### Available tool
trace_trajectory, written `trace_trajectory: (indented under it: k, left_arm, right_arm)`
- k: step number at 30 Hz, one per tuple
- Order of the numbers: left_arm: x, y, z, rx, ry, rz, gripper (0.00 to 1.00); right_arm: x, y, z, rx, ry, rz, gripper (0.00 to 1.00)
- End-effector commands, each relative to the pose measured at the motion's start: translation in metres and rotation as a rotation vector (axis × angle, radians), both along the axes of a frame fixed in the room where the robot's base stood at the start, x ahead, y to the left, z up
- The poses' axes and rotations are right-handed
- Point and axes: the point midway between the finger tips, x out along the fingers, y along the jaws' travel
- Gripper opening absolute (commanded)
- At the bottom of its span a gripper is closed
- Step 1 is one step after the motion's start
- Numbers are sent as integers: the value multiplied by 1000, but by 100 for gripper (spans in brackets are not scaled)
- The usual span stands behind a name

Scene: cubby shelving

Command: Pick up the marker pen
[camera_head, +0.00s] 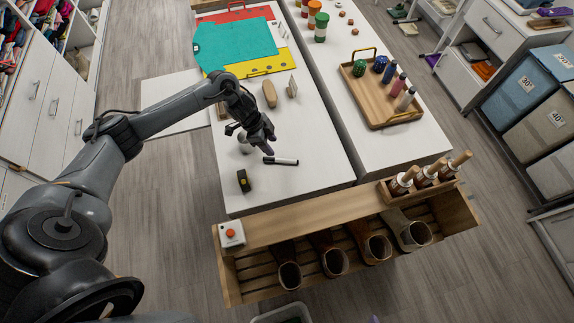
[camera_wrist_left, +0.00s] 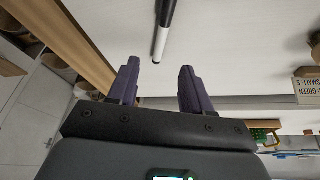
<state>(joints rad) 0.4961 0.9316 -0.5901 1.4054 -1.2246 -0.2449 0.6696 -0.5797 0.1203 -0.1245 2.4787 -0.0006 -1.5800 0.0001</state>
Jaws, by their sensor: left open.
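The marker pen (camera_head: 281,161) lies on the white table, white-bodied with black ends. It also shows in the left wrist view (camera_wrist_left: 161,42), ahead of the fingers and roughly in line with the gap between them. My left gripper (camera_head: 260,137) is just above and behind the pen in the head view. Its two purple fingers (camera_wrist_left: 158,82) are apart with nothing between them. The pen's far end is cut off by the wrist view's top edge. My right gripper is in neither view.
A small black and yellow object (camera_head: 243,181) lies left of the pen. Brown oblong items (camera_head: 270,93) stand behind the gripper. A wooden rack with boots (camera_head: 340,215) borders the table's front edge. A wooden tray with bottles (camera_head: 370,101) sits on the right table.

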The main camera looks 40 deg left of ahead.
Motion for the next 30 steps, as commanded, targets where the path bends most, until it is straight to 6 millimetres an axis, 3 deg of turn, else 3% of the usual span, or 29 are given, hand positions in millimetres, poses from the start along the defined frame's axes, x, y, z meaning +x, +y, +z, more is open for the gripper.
trace_trajectory:
  k: [4, 12, 20, 30]
  left_arm:
    - [14, -5, -4, -2, -25, -1, 49]
    - [22, -16, -35, -3, -28, -1, 49]
    - [22, -20, -48, -1, -26, -1, 49]
    - [23, -32, -87, -3, -28, -1, 49]
  right_arm:
    - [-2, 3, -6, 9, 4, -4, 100]
    - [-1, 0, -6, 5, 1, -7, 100]
    - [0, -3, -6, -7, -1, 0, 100]
    - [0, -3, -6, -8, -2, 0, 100]
